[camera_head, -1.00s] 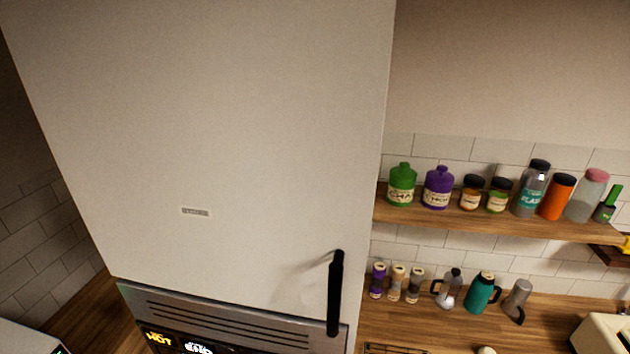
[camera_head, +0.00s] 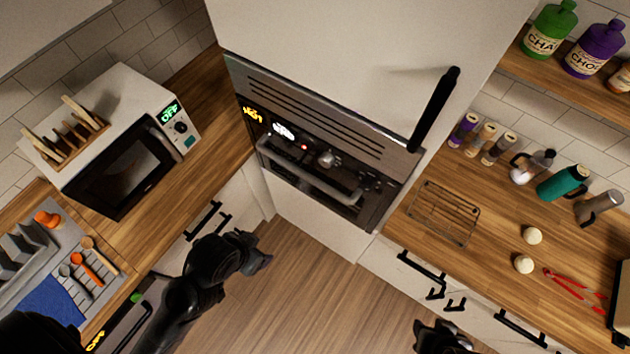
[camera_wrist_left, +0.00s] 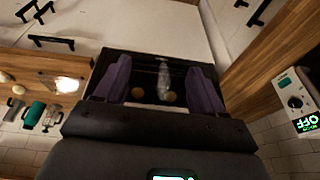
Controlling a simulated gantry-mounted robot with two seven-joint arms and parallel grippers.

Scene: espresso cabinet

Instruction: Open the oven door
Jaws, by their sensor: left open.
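A dark built-in appliance (camera_head: 320,155) sits in the tall white cabinet, with a yellow lit sign, a white display and a horizontal bar handle (camera_head: 310,175). I cannot tell for sure whether it is the oven or a coffee machine. Another dark appliance front (camera_head: 118,330) under the left counter is partly hidden by my left arm. My left gripper (camera_head: 258,260) is open and empty over the floor, in front of and below the built-in appliance. The left wrist view shows its spread fingers (camera_wrist_left: 158,90) with the appliance beyond, not touching. My right gripper (camera_head: 442,340) is at the bottom edge, its jaws unclear.
A microwave (camera_head: 125,145) with a wooden rack on top stands on the left counter. A vertical black handle (camera_head: 435,108) juts from the tall cabinet above the appliance. The right counter holds a wire rack (camera_head: 442,212), bottles and red tongs (camera_head: 572,285). The floor (camera_head: 310,290) is clear.

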